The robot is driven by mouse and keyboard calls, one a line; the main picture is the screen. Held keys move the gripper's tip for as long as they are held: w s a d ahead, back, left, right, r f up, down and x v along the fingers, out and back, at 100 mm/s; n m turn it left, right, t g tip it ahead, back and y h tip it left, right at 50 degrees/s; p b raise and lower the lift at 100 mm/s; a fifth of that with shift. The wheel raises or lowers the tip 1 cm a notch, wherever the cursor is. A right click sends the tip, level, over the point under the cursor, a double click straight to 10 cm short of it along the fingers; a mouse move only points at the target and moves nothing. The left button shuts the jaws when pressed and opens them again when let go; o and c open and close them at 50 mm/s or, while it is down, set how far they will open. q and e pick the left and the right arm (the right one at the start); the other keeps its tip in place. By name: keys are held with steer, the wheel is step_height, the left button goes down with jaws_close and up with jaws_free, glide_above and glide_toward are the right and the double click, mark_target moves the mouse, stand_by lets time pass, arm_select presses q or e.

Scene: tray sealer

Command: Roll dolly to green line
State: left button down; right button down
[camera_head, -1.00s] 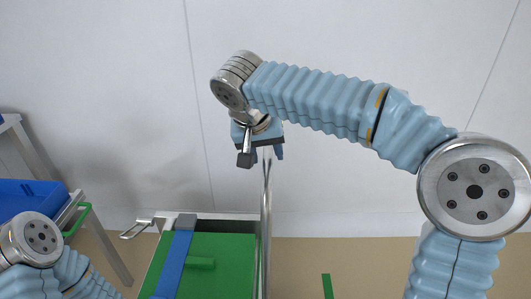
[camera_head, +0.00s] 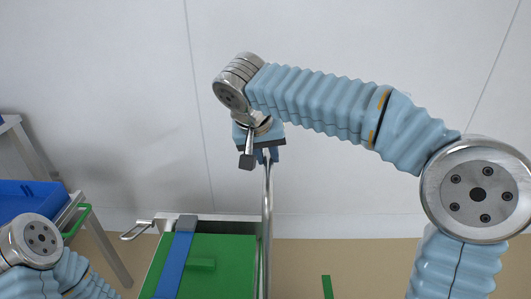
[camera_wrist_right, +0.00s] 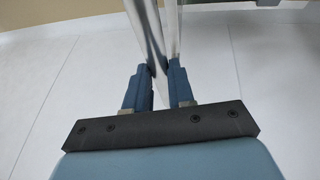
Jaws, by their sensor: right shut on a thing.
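The dolly's upright metal handle (camera_head: 267,215) rises beside a green-topped box (camera_head: 225,262) with a blue strap (camera_head: 174,262) across it. My right gripper (camera_head: 265,152) is at the top of this handle, shut on it. In the right wrist view, the two blue fingers (camera_wrist_right: 160,78) close around the shiny handle (camera_wrist_right: 151,35). A short green line (camera_head: 327,287) shows on the floor, right of the handle. The dolly's base and wheels are out of view. Only part of my left arm shows at lower left; its gripper is out of view.
A blue bin (camera_head: 28,196) sits on a metal-legged stand (camera_head: 108,255) at the left, with a green handle (camera_head: 79,220) near it. A pale wall (camera_head: 330,190) stands behind. Tan floor (camera_head: 370,265) shows clear around the green line.

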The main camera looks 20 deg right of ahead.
steer(key=s+d+b, duration=0.1)
steer(key=s+d, duration=0.2)
steer(key=d, duration=0.8)
steer(key=s+d+b, duration=0.2)
steer(key=s+d, duration=0.1)
steer(key=d, duration=0.9)
steer(key=shift+s, duration=0.4)
steer(key=shift+d, duration=0.2)
steer(key=c, duration=1)
jaws_free()
steer(key=shift+o, duration=0.2)
steer(key=p+v, duration=0.2)
steer(key=v, duration=1.1)
steer(key=shift+a+r, duration=0.2)
steer(key=shift+r, duration=0.1)
